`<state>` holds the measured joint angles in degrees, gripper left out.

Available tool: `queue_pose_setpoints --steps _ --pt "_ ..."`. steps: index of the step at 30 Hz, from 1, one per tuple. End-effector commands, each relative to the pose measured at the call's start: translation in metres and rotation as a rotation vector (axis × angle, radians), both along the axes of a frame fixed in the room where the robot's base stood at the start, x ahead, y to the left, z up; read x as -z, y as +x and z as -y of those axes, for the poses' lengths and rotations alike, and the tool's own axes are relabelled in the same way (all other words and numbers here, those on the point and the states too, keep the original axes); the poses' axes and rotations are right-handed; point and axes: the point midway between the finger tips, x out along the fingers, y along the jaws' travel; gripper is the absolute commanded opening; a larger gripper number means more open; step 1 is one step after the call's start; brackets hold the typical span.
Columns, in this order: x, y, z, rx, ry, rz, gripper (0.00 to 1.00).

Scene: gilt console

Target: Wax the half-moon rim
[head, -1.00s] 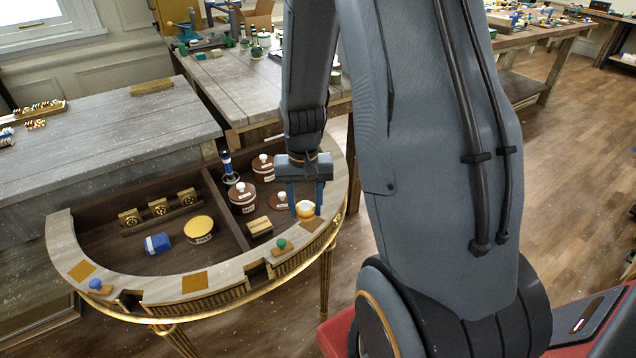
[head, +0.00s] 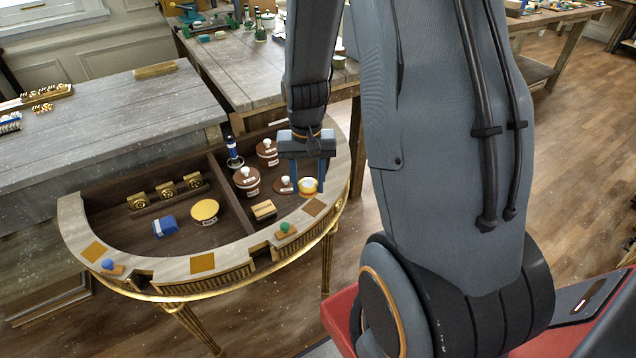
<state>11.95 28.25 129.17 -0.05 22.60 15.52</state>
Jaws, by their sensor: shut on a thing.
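The half-moon table's pale rim (head: 160,270) curves along its front and right side, with flat golden-brown patches at the left (head: 95,251), front (head: 203,262) and right (head: 313,207). I cannot tell whether the pad touches the rim. A yellow-topped labelled tin (head: 204,211) stands in the left compartment.
A blue block-like thing (head: 165,227) and several gilt squares (head: 166,190) lie in the left compartment. Lidded brown pots (head: 246,183), a blue-and-white bottle (head: 233,150) and a tan block (head: 263,210) are right of the divider.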

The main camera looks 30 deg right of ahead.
Motion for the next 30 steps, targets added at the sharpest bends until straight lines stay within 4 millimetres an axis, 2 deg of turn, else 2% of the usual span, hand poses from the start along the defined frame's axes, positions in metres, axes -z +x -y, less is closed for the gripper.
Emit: queue_pose_setpoints --steps 16,24,30 --pt "-0.001 0.001 0.001 0.000 0.000 0.001 0.16" --pt "-0.026 0.011 0.025 0.003 0.000 0.003 0.16" --pt "-0.022 0.010 0.028 0.000 0.001 -0.003 0.16"
